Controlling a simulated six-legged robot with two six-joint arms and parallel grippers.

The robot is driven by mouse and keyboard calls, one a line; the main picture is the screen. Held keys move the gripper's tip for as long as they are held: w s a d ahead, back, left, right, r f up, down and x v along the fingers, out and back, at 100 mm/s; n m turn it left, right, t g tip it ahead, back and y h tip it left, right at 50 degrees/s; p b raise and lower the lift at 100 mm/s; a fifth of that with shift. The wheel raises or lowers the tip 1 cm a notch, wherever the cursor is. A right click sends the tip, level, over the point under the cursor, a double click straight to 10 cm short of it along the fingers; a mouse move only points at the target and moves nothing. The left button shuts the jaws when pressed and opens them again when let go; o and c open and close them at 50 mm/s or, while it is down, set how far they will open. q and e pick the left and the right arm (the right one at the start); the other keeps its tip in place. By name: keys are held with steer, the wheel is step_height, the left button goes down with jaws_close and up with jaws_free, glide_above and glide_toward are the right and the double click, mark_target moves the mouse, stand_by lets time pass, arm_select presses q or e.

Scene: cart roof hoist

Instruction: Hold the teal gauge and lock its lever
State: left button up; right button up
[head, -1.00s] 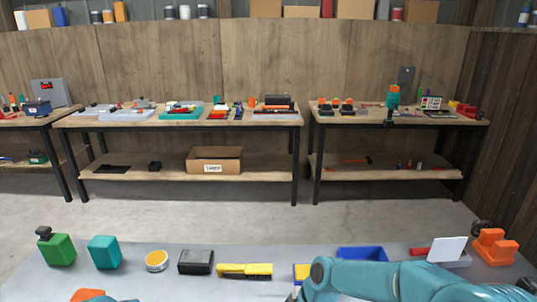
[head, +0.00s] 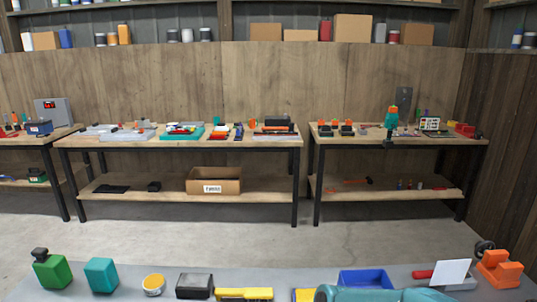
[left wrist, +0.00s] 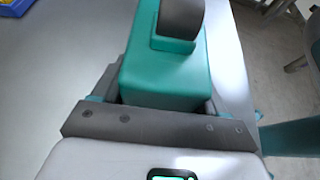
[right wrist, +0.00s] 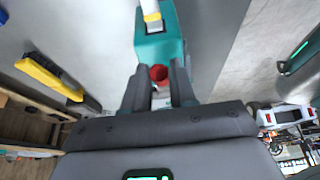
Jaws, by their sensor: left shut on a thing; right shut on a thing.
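In the left wrist view a teal block, which looks like the teal gauge (left wrist: 165,80), has a dark grey rounded part on top. My left gripper (left wrist: 163,92) is shut around its sides. In the right wrist view a teal body (right wrist: 160,48) carries a white and yellow piece; I cannot tell for sure that it is the same gauge. My right gripper (right wrist: 160,80) is shut on a small red part (right wrist: 159,73) at its near end, which may be the lever. In the head view both grippers are below the frame; only part of my right arm shows.
On the grey tabletop stand a green block (head: 50,272), a teal block (head: 102,275), a yellow-rimmed tin (head: 153,284), a black box (head: 194,286), a yellow brush (head: 243,294), a blue bin (head: 362,280) and an orange block (head: 498,270). Loaded benches stand beyond the open floor.

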steer(key=shift+d+f, duration=0.15)
steer(key=shift+f, duration=0.35)
steer(key=shift+d+f, duration=0.1)
steer(key=shift+f, duration=0.05)
steer(key=o, duration=0.8)
steer(key=shift+o, duration=0.2)
steer(key=v, duration=0.6)
